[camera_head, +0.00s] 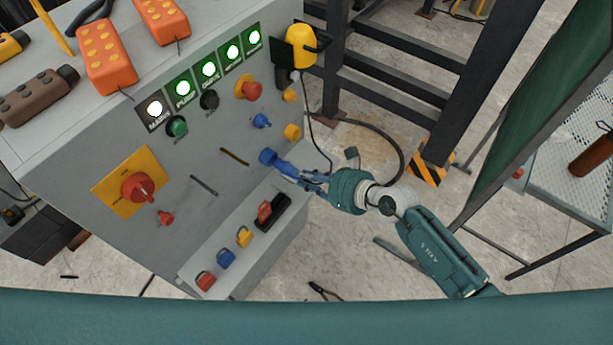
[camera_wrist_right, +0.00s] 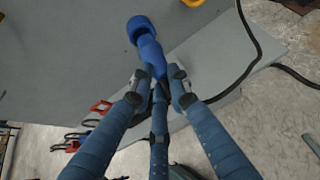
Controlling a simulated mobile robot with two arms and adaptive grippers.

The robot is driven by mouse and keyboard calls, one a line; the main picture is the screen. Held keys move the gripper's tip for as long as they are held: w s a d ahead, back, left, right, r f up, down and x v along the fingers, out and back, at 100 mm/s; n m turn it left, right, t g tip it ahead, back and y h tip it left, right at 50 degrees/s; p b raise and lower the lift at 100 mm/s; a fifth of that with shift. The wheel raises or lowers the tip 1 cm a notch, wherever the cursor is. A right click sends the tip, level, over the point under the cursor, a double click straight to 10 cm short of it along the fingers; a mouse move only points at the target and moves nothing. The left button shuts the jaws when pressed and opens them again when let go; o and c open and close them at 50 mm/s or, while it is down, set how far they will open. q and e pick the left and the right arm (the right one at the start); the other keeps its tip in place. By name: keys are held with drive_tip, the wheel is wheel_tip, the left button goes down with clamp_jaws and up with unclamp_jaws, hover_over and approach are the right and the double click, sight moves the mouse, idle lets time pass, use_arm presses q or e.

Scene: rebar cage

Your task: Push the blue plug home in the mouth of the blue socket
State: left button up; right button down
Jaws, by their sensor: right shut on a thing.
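The blue plug (camera_wrist_right: 151,58) is between the fingers of my right gripper (camera_wrist_right: 160,84), which is shut on it. In the head view my right gripper (camera_head: 312,180) reaches in from the right to the front of the grey cabinet, with the blue plug (camera_head: 287,169) pointing up and left. The round blue socket (camera_wrist_right: 138,26) is at the far end of the plug in the wrist view. It also shows on the cabinet face in the head view (camera_head: 267,156). Plug and socket appear to meet; I cannot tell how deep the plug sits. My left gripper is not in view.
The grey cabinet (camera_head: 110,210) carries lit buttons, a red rotary switch (camera_head: 138,188) and other coloured fittings. A black cable (camera_wrist_right: 250,50) runs beside my gripper. Dark steel posts stand behind.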

sight(293, 170)
drive_tip(key=shift+p, duration=0.3)
idle(0.5)
drive_tip(key=shift+w+a+r, duration=0.1)
drive_tip(key=shift+w+a, duration=0.45)
drive_tip(key=shift+a, duration=0.25)
drive_tip(key=shift+w+a, duration=0.55)
drive_tip(key=shift+a, duration=0.2)
idle(0.6)
drive_tip(key=c, duration=1.8)
unclamp_jaws()
drive_tip(key=shift+o, duration=1.1)
drive_tip(key=shift+a, duration=0.1)
drive_tip(key=v, duration=1.1)
drive_tip(key=shift+s+d, duration=0.25)
drive_tip(key=shift+d, duration=0.05)
drive_tip(key=shift+r, duration=0.1)
